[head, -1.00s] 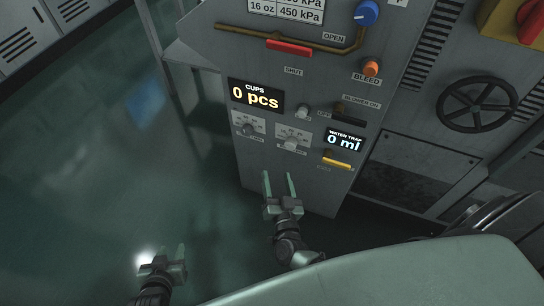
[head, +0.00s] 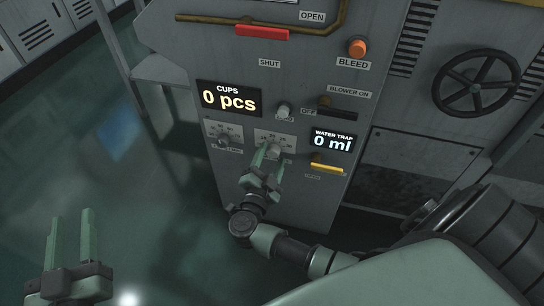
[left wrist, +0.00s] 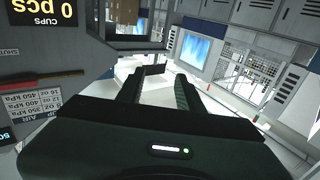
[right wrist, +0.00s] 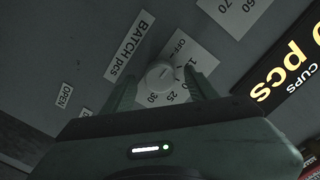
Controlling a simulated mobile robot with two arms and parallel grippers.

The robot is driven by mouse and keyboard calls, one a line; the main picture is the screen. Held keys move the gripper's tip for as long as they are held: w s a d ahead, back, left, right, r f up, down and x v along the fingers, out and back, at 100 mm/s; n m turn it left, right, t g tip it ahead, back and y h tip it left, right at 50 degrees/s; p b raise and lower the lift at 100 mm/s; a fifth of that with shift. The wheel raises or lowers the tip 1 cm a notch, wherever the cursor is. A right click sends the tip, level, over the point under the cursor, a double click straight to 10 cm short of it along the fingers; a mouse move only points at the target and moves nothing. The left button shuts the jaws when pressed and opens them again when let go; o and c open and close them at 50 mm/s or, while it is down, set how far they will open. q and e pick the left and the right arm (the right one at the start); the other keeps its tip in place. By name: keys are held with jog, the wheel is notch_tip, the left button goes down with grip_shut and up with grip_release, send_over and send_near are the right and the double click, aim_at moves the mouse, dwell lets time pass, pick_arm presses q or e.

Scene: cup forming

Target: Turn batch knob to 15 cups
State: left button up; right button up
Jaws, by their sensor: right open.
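The batch knob (right wrist: 159,76) is a small pale round knob on a white dial plate beside the "BATCH pcs" label (right wrist: 130,45). The plate shows OFF, 25 and 30; the knob's pointer direction is too unclear to read. My right gripper (head: 270,152) is open at this dial. In the right wrist view its fingers (right wrist: 160,82) lie on either side of the knob; I cannot tell whether they touch it. The fingers partly cover the plate. My left gripper (head: 68,232) is open and empty over the floor at left, away from the panel.
The CUPS display (head: 229,100) reads 0 pcs and the WATER TRAP display (head: 332,141) reads 0 ml. Another dial knob (head: 222,141), a small grey knob (head: 284,110), a black lever (head: 337,112) and a yellow lever (head: 327,168) are close by. Floor at left is clear.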

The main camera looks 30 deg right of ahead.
jog(key=shift+w+d, duration=0.4)
jog(key=shift+d, duration=0.1)
grip_shut()
pick_arm(q)
jog(key=shift+d+r+t, duration=0.1)
jog(key=shift+r+t, duration=0.3)
jog(key=shift+r, duration=0.4)
